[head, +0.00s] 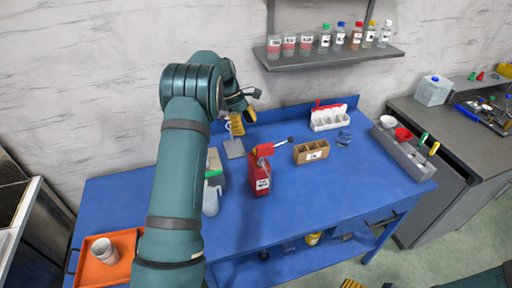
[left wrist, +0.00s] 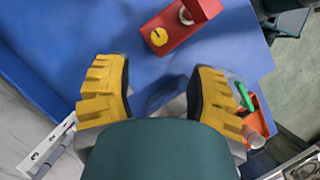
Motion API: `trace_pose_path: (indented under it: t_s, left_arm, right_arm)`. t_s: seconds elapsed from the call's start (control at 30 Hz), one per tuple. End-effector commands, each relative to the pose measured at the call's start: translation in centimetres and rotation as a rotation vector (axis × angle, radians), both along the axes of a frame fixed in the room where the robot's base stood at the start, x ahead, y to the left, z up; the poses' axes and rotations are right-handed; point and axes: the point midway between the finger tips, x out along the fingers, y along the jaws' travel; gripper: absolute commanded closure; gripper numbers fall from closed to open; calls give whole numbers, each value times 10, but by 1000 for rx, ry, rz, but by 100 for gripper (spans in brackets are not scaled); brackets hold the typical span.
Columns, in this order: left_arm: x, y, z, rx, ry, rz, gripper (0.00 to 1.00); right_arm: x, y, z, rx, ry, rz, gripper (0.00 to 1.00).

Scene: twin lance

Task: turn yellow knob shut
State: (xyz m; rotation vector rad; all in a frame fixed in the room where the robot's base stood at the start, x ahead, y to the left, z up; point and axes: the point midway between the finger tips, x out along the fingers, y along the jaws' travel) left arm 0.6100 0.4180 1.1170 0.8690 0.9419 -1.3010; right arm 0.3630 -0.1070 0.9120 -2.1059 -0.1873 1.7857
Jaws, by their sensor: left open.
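The yellow knob (left wrist: 158,37) is a small round dial with a dark slot mark on the face of a red box (left wrist: 182,22). The red box also stands on the blue bench in the head view (head: 262,182), but its knob cannot be made out there. My left gripper (left wrist: 158,85) is open and empty, with its yellow ridged fingers on either side below the knob in the wrist picture, apart from it. In the head view my left gripper (head: 237,122) is above the bench behind the red box. My right gripper (head: 352,284) shows only partly at the bottom edge.
A grey jug (head: 210,200) stands left of the red box. A brown divided box (head: 311,152) and a white rack (head: 330,118) are to its right. An orange tray (head: 92,272) holds a white cup. A bottle shelf (head: 330,60) is on the wall. The bench's front right is clear.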

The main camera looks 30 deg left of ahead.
Motion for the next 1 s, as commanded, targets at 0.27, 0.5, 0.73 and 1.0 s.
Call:
trace_pose_path:
  t_s: [0.27,0.5,0.73,1.0]
  left_arm:
    - [1,-22,-52,-1,3,-2,44]
    - [3,-34,-80,0,0,-2,44]
    - [3,-37,-88,1,0,-2,44]
    - [3,-37,-88,1,-1,-2,62]
  right_arm:
    - [0,0,1,0,0,0,1]
    - [0,0,1,0,0,0,1]
    - [0,0,2,0,0,0,1]
    - [0,0,2,0,0,0,1]
